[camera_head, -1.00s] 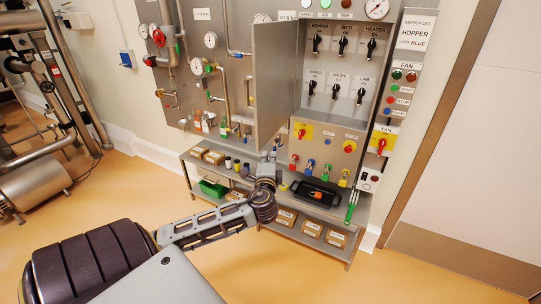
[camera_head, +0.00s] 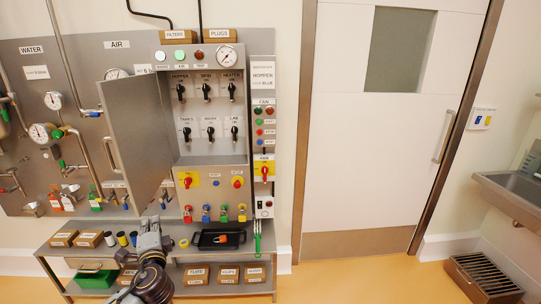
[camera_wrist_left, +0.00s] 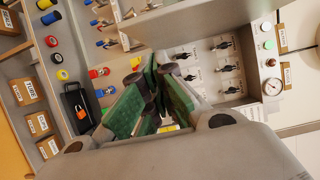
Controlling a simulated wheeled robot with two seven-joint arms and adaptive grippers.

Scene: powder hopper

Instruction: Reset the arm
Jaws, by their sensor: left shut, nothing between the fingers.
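My left gripper (camera_head: 150,226) is at the front of the steel bench (camera_head: 62,252), left of the black tray (camera_head: 207,246) in the head view. In the left wrist view its green-padded fingers (camera_wrist_left: 152,103) are together with nothing between them. The cabinet with black switches (camera_wrist_left: 205,68) and the tray (camera_wrist_left: 75,107) show beyond the fingers. My right gripper is in neither view.
The grey cabinet door (camera_head: 140,125) stands open to the left above the gripper. Coloured padlocks (camera_head: 206,214) hang below the switches. Cardboard boxes (camera_head: 196,274) and a green bin (camera_head: 97,278) sit on the lower shelf. A white door (camera_head: 360,150) and sink (camera_head: 512,190) are at right.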

